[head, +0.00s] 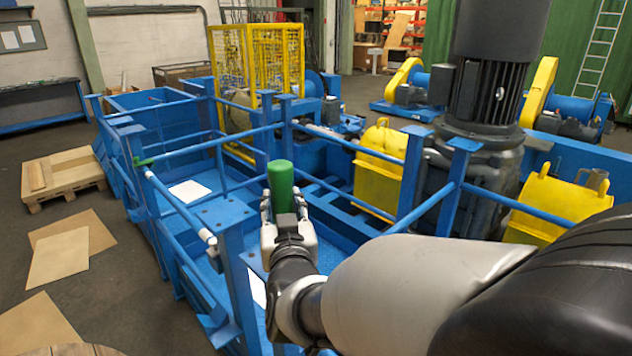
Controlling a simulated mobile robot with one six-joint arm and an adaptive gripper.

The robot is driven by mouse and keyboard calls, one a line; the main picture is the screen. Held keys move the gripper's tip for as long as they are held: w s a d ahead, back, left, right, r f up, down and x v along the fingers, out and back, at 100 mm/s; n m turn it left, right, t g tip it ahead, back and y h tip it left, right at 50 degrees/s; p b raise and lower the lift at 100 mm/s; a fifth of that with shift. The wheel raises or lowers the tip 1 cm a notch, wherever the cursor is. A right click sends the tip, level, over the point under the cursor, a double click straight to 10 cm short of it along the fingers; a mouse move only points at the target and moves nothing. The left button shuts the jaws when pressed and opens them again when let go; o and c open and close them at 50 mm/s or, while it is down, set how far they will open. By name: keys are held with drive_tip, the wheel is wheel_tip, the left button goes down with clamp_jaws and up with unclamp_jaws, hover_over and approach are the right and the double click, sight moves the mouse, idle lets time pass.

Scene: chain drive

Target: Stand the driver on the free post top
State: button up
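A green cylinder with a rounded end, seemingly the driver (280,180), is upright in the picture between the fingers of my gripper (282,204). The fingers lie along its two sides and appear closed on it. Its lower part is hidden by the gripper. A blue post with a flat, bare square top (224,213) stands just left of my gripper. Other blue posts with flat tops stand at the right (465,144) and behind (287,97). I cannot tell which top the task calls free.
Blue rails (180,208) run between the posts, one with a small green piece (143,162) at its end. A large dark motor (490,85) and yellow housings (380,165) stand right.

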drive_tip(key=o, duration=0.3)
drive_tip(key=shift+r, duration=0.15)
drive_tip(key=shift+s, duration=0.3)
drive_tip(key=b+v, duration=0.1)
drive_tip(key=v, duration=0.9)
drive_tip(key=s+d+f+m+g+h, duration=0.1)
drive_tip(key=s+d+f+g, duration=0.3)
drive_tip(key=s+d, duration=0.3)
drive_tip(key=s+d+f+m+g+h, duration=0.1)
drive_tip(key=s+d+f+g+h, duration=0.1)
drive_tip(key=s+d+f+g, duration=0.2)
drive_tip(key=s+d+f+m+g+h+b, duration=0.1)
drive_tip(key=s+d+f+g, duration=0.3)
drive_tip(key=s+d, duration=0.6)
drive_tip(key=shift+d+g+h, duration=0.3)
drive_tip(key=shift+d+g, duration=0.1)
drive_tip(key=shift+d, duration=0.4)
drive_tip(key=shift+f, duration=0.15)
wheel_tip(320, 180, down, 3)
drive_tip(key=b, duration=0.3)
